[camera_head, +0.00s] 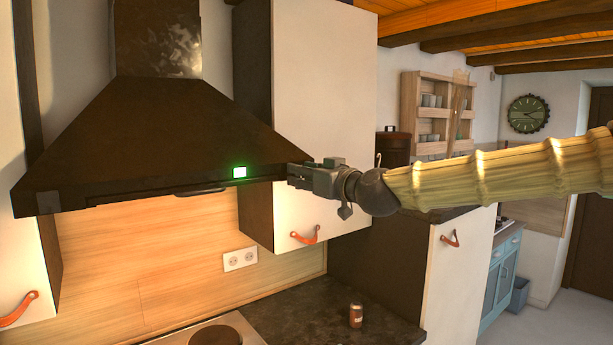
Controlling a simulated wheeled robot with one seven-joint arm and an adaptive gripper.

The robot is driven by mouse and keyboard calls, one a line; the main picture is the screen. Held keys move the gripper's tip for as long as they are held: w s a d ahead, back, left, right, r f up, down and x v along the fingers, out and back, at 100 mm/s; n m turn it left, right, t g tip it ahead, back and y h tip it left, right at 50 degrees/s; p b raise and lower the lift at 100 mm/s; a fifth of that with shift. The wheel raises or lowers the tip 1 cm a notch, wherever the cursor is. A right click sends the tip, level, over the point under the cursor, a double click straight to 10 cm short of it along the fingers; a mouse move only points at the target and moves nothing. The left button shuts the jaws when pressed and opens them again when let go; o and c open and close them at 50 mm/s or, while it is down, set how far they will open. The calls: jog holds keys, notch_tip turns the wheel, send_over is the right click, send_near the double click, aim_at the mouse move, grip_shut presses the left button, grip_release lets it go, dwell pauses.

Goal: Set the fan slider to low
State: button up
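A dark brown range hood (138,145) hangs on the left.
White cabinets with leather pulls (305,236) flank the hood. Below are a dark countertop (300,305) with a small can (355,315) and a hob plate (215,336). The space before the hood's front lip, left of my gripper, looks free.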

jog(key=v, duration=1.2)
dwell(0.3)
